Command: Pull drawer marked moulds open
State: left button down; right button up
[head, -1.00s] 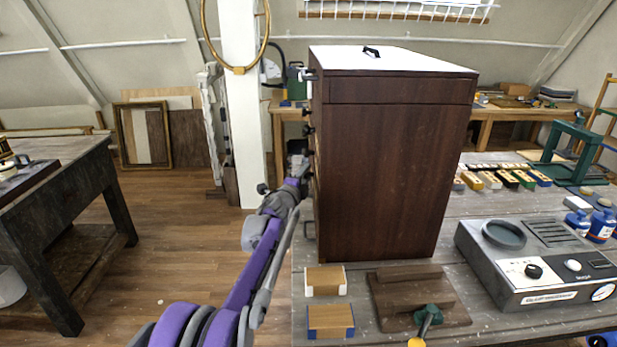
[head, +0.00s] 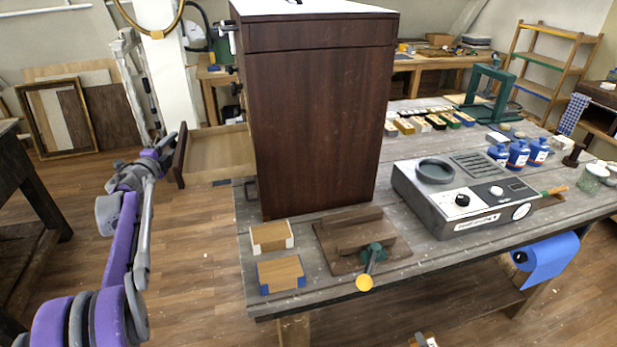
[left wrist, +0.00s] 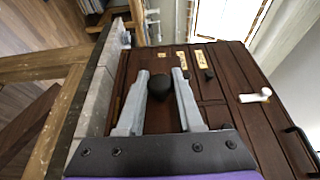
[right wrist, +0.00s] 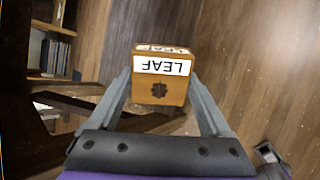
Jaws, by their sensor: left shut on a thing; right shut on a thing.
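The dark wooden cabinet (head: 315,125) stands on the grey workbench. One drawer (head: 220,152) sticks out from its left side, its pale inside showing. My left gripper (head: 172,143) is at the drawer's front. In the left wrist view my left gripper (left wrist: 160,82) is shut on a round black knob (left wrist: 159,88) on a dark front. Small labels show on other fronts, but I cannot read them; the mark on the pulled drawer is not visible. In the right wrist view my right gripper (right wrist: 160,85) is shut on a wooden block (right wrist: 160,88) labelled LEAF.
Two small wooden blocks (head: 271,237) and a brown wooden fixture (head: 350,240) lie in front of the cabinet. A grey machine (head: 462,195) and blue bottles (head: 517,154) stand to the right. Floor (head: 200,260) is open left of the bench.

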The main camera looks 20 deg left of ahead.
pick_arm(q)
jog(key=shift+s+a, duration=0.1)
jog(key=shift+a, duration=0.05)
jog(key=c, duration=0.6)
grip_release()
jog(key=s, duration=0.4)
jog(key=s+d, duration=0.1)
jog(key=s, duration=0.3)
jog(key=s+d, duration=0.1)
jog(key=s, duration=0.3)
jog(key=shift+b, duration=0.35)
jog(key=shift+w, duration=0.1)
